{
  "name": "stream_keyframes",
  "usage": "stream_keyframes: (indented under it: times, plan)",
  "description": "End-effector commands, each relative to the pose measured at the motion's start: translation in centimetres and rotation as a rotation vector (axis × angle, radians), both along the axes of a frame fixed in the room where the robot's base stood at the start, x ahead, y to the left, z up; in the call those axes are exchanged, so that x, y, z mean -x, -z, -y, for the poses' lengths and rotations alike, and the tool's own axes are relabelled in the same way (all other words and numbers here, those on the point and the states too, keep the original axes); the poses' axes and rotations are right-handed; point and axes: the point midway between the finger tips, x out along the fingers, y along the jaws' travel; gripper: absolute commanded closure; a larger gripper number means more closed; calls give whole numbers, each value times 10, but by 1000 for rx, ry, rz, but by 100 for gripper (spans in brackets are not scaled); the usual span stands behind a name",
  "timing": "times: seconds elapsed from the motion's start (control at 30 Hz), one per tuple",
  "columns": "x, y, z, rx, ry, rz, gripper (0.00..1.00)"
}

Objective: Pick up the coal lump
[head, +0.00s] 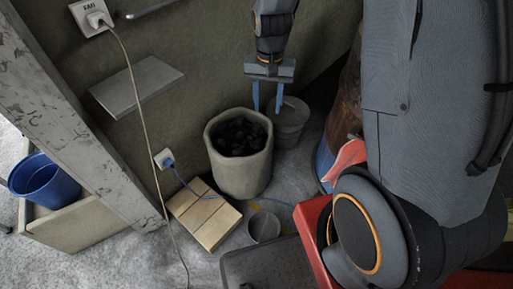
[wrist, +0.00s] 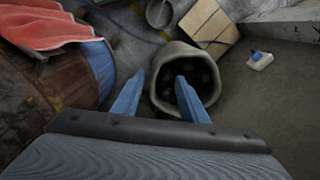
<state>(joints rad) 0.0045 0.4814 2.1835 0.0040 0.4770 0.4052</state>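Dark coal lumps (head: 240,137) lie inside a grey concrete-like pot (head: 242,175). No single lump stands out from the others. My gripper (head: 267,109) is open, with two blue fingers pointing down, above and just behind the pot's right rim in the head view. Nothing shows between the fingers. In the wrist view, the gripper (wrist: 160,95) shows with its right finger in front of the pot's mouth and its left finger outside it. The coal (wrist: 200,75) shows dark inside the pot, partly hidden by the right finger.
A grey bucket (head: 291,125) stands right of the pot, and a small metal cup (head: 264,227) stands in front. A rusty barrel (wrist: 60,75) with a red cloth (wrist: 45,26) stands close by. A wall with cables rises behind.

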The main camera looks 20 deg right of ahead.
Motion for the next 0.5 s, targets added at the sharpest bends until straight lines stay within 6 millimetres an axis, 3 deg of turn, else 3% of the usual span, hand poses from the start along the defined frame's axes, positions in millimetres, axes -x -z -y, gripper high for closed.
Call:
stream_keyframes:
  times: [0.03, 0.3, 0.4, 0.5]
  plan:
    - [-18, 34, 0, 1, 41, -6, 60]
    - [-89, 166, -2, 2, 266, -4, 60]
    - [-104, 202, -3, 2, 326, -4, 60]
    - [-113, 226, -3, 2, 365, -2, 60]
